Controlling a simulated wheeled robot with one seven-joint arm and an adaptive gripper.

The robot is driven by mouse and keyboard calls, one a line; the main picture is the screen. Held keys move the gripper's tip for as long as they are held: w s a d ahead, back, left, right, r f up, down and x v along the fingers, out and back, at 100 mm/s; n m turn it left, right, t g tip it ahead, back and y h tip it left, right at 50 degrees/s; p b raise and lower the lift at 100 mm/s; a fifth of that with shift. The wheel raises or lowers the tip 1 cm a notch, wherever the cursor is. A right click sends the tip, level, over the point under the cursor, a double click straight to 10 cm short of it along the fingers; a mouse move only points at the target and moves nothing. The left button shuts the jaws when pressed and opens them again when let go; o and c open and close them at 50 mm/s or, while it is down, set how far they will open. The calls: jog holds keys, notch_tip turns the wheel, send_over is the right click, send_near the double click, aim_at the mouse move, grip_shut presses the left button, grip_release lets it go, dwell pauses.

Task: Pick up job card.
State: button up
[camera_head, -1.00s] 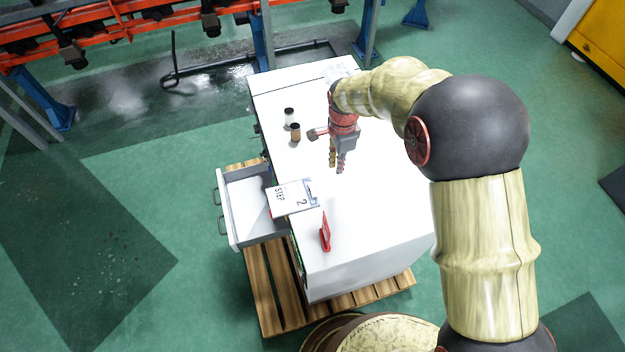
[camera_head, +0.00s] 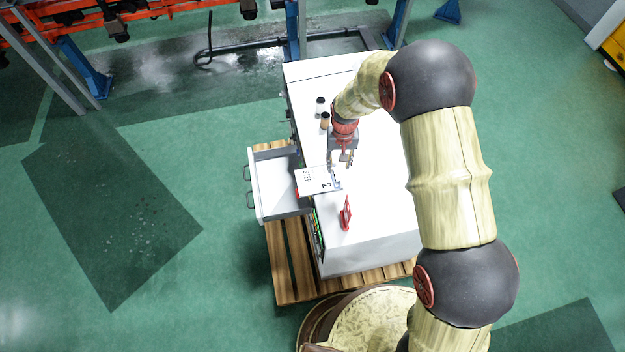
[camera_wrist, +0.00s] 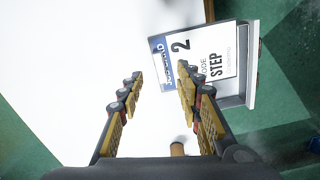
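The job card (camera_head: 312,181) is a white sheet marked "STEP" and "2" with a blue strip along one edge. It lies at the left edge of the white cabinet top and juts out over the open drawer. In the wrist view the card (camera_wrist: 201,58) is ahead of my fingertips, right of the middle. My gripper (camera_head: 341,160) is just beyond the card's right end, above the white top. In the wrist view my gripper (camera_wrist: 160,82) has its two fingers spread with nothing between them, apart from the card.
The open drawer (camera_head: 258,190) sticks out left of the white cabinet (camera_head: 385,215), which stands on a wooden pallet (camera_head: 285,262). A red stand (camera_head: 346,214) is on the top in front of the card. A dark-capped brown bottle (camera_head: 325,122) and another small bottle (camera_head: 319,104) stand behind.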

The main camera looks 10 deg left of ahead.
aim_at(337, 174)
jog(key=shift+w+f+n, duration=0.1)
jog(key=shift+w+n, duration=0.1)
jog(key=shift+n, duration=0.9)
notch_tip(337, 174, down, 2)
jog(key=shift+f, duration=0.25)
jog(key=shift+w+a+f+b, duration=0.1)
jog(key=shift+w+f+b, duration=0.1)
jog(key=shift+f, duration=1.1)
jog(key=shift+w+a+f+b, duration=0.1)
jog(key=shift+w+f, duration=0.05)
jog(key=shift+f, duration=1.1)
jog(key=c, duration=0.3)
grip_shut()
